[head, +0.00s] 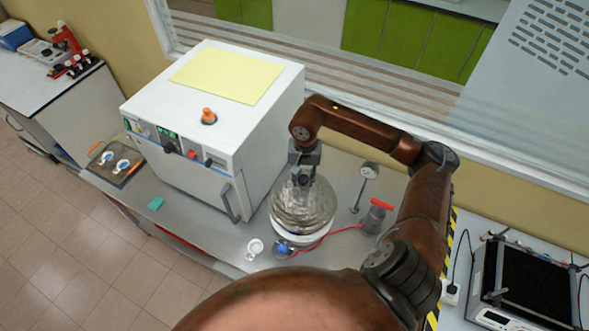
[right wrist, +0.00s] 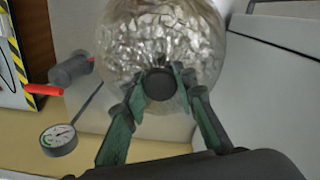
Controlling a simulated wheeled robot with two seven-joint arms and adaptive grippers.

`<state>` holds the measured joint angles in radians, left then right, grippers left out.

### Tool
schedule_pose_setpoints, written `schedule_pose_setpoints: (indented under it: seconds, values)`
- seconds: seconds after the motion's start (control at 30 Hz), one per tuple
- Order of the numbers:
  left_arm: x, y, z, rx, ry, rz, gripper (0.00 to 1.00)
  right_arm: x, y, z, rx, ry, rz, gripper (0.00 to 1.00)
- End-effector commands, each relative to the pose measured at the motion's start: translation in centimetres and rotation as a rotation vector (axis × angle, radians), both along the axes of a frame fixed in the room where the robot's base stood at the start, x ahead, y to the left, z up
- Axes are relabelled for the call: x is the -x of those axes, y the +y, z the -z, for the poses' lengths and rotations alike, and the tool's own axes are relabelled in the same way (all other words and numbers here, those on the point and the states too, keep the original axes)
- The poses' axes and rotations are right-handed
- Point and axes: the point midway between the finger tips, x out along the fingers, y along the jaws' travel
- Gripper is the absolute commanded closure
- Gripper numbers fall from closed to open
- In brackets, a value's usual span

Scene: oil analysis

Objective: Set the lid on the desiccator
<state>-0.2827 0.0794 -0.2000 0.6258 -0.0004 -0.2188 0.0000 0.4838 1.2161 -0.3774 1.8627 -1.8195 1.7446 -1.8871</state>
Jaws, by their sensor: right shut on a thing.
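The desiccator lid (head: 303,207) is a domed, clear, glassy piece with a dark knob on top. It sits over the white-rimmed desiccator base (head: 304,238) on the grey bench. Whether the lid touches the rim all round I cannot tell. My right gripper (head: 303,180) is above the dome, shut on the lid's knob. In the right wrist view the fingers close on both sides of the dark knob (right wrist: 159,84), with the lid (right wrist: 165,40) filling the upper middle. My left gripper is not in view.
A white oven (head: 215,125) stands close left of the desiccator. A pressure gauge (head: 369,171) and a red-handled valve (head: 375,217) stand to the right, with a red hose. A small white dish (head: 255,248) lies in front. A tray (head: 116,163) is far left.

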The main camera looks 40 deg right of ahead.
Motion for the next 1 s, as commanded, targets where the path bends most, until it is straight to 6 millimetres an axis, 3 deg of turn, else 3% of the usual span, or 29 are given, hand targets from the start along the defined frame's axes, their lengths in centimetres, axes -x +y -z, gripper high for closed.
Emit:
schedule_pose_setpoints:
  seconds: [0.37,0.47,0.7,1.0]
  values:
    - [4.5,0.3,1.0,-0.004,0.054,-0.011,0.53,-0.3,0.1,2.9,-0.002,0.004,-0.001,1.0]
    - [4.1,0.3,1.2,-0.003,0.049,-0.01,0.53,-0.3,0.0,4.0,-0.002,0.004,0.0,1.0]
    - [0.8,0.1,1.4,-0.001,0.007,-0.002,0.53,-0.4,0.1,5.9,-0.001,0.002,-0.001,1.0]
    - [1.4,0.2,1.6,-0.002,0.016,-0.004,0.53,-0.4,0.0,6.9,-0.001,0.001,-0.001,1.0]
